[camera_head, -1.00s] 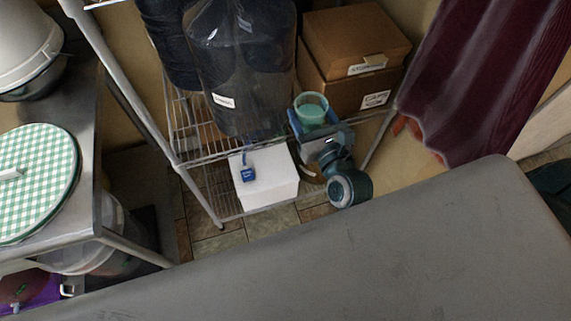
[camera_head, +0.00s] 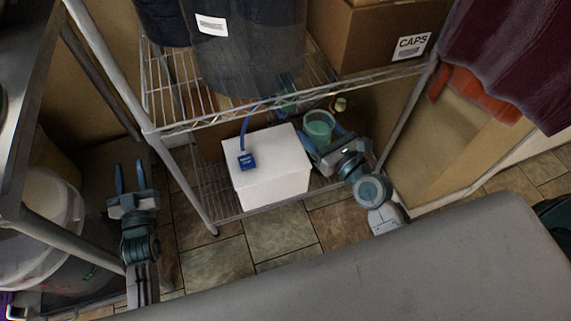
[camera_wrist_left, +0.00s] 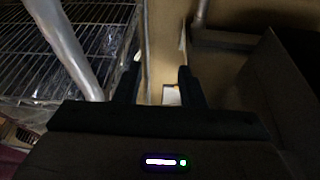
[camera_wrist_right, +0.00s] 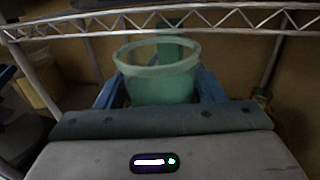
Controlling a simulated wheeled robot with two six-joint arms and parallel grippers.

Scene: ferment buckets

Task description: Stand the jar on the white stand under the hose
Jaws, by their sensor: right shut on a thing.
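The jar (camera_head: 318,123) is a green, open-topped vessel, upright in my right gripper (camera_head: 316,137). It also shows between the blue fingers in the right wrist view (camera_wrist_right: 158,75). It is right of the white stand (camera_head: 272,172), apart from it as far as I can tell, near the height of its top. The stand is a white box on the rack's lower shelf. The blue hose (camera_head: 245,130) hangs from above, with a dark blue end piece (camera_head: 247,160) over the stand's top. My left gripper (camera_head: 130,170) is open and empty, left of the rack, with its fingers apart.
The wire rack's upper shelf (camera_head: 190,115) lies above the stand and carries a dark, clear-walled vessel (camera_head: 245,50) and a cardboard box (camera_head: 370,40). A rack post (camera_head: 180,175) stands between my left gripper and the stand. Tiled floor (camera_head: 280,233) is clear in front.

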